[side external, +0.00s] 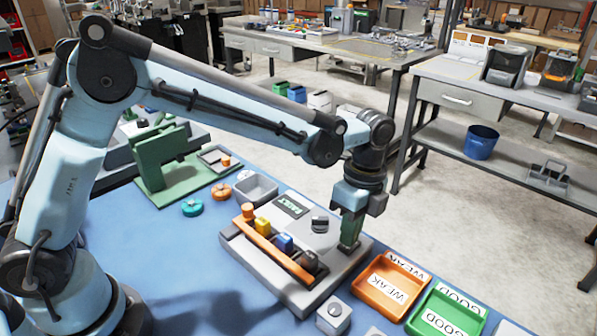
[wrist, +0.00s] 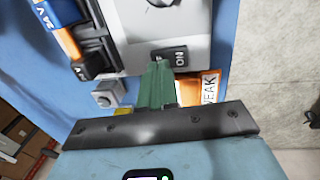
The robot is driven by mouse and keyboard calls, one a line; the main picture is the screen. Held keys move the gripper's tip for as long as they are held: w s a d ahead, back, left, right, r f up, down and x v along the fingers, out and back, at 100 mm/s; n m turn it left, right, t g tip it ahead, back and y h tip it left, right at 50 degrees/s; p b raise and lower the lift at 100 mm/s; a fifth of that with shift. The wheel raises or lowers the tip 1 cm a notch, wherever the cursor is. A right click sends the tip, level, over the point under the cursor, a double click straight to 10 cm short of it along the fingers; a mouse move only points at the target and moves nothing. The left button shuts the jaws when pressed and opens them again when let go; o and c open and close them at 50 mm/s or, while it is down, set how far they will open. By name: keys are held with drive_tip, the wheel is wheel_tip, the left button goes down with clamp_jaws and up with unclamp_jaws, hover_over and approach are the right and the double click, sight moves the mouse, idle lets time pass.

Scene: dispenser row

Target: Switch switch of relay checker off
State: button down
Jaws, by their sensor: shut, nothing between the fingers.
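The relay checker (side external: 345,255) is a grey box on the blue table, with a dark display that seems to read FAULT and a round knob (side external: 320,224). Its dark switch (wrist: 170,55), with ON lettering facing the camera, shows in the wrist view. In the side view the switch is hidden at my gripper. My gripper (side external: 348,247) is shut and empty, pointing down over the checker's right end. In the wrist view its green fingertips (wrist: 158,63) are right at the switch's near edge; I cannot tell whether they touch it.
Several coloured relays stand along an orange bar (side external: 268,244) on the checker. An orange WEAK tray (side external: 374,295) and a green GOOD tray (side external: 420,326) lie to the right. A small grey button box (side external: 333,314) sits in front. A grey bin (side external: 256,188) is behind.

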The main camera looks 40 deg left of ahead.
drive_tip(key=shift+f, duration=0.45)
drive_tip(key=shift+s, duration=0.1)
drive_tip(key=shift+f+t, duration=0.2)
drive_tip(key=shift+t, duration=0.1)
drive_tip(key=shift+w+r, duration=0.15)
drive_tip(key=shift+w, duration=0.65)
wheel_tip(320, 180, up, 14)
drive_tip(key=w, duration=0.2)
idle(0.5)
